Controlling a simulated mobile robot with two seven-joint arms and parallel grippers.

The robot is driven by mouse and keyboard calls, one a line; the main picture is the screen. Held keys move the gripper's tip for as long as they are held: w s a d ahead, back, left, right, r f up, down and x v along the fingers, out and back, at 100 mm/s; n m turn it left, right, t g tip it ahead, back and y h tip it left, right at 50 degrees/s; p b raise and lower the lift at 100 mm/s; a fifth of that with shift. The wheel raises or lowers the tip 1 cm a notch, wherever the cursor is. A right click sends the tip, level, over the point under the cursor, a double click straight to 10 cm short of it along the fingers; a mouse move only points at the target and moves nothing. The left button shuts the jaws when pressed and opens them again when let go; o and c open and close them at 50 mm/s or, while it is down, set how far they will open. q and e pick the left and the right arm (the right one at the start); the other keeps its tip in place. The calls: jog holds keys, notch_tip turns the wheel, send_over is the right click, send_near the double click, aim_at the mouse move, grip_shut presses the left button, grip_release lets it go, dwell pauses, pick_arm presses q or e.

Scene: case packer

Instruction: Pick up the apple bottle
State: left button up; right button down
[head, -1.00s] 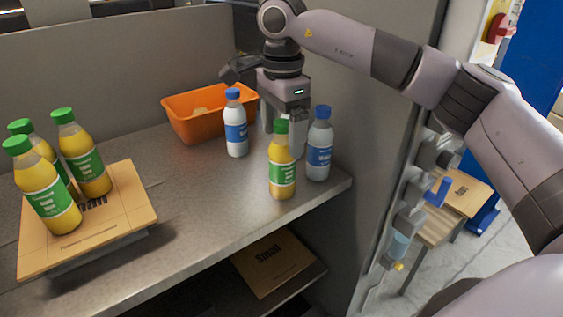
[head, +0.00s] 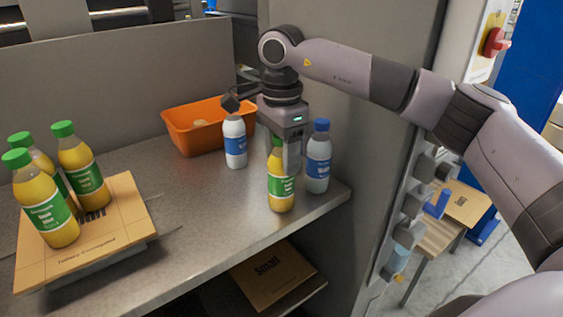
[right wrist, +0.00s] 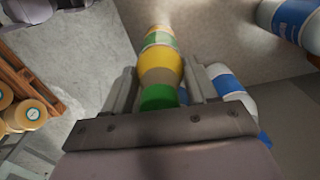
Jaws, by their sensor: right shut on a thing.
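The apple bottle (head: 281,188), yellow with a green cap and green label, stands upright near the front edge of the shelf. My right gripper (head: 279,155) comes down over it from above and is shut on its upper part. In the right wrist view the bottle (right wrist: 160,68) sits between the two fingers (right wrist: 160,92), its green cap towards the palm. The cap is mostly hidden by the gripper in the head view. My left gripper is not in view.
Blue-capped white bottles stand close by, one behind left (head: 235,146) and one right (head: 318,160). An orange bin (head: 185,131) is at the back. Several similar yellow bottles (head: 82,166) stand on a flat carton (head: 120,222) at left. A side wall bounds the right.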

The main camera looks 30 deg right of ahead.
notch_tip(320, 180, up, 20)
jog(key=p, duration=0.3)
